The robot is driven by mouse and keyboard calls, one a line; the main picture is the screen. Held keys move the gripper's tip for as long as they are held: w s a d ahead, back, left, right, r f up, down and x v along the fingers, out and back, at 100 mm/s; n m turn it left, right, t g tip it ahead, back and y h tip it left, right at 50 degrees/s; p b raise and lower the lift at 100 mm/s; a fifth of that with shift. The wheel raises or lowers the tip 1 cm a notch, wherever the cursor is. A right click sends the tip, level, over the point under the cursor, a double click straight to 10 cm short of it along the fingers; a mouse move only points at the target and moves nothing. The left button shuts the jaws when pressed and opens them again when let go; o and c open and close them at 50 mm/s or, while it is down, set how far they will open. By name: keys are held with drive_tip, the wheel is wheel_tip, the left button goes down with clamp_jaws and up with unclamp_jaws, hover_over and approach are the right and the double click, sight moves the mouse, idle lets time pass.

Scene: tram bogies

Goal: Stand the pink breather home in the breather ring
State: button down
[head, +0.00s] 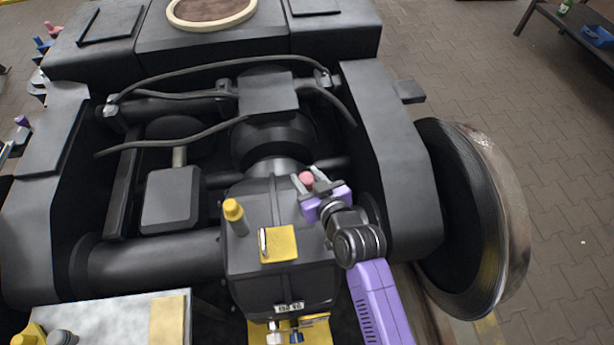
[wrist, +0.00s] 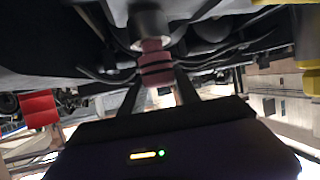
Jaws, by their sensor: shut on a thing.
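The pink breather (head: 307,178) is held between the fingers of my gripper (head: 309,186), over the far right part of the dark gearbox housing (head: 240,285). In the wrist view the pink breather (wrist: 155,62) shows dark bands, and the fingers (wrist: 158,92) close on it from both sides. A grey round piece (wrist: 149,22) adjoins the breather at the top of that view. I cannot tell whether this is its own end or the breather ring. I cannot make out the ring for certain in the head view, where the gripper hides the area under the breather.
A yellow-capped plug (head: 235,216) and a yellow plate (head: 280,245) with a metal handle sit on the housing, left of my gripper. Black hoses (head: 190,140) and the dark frame beam (head: 385,160) lie around it. A wheel (head: 470,220) stands at right.

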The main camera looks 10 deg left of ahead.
drive_tip(key=shift+f+b, duration=0.45)
drive_tip(key=shift+f, duration=0.15)
drive_tip(key=c, duration=0.8)
unclamp_jaws()
drive_tip(key=shift+p+v, duration=0.65)
drive_tip(key=shift+v, duration=3.3)
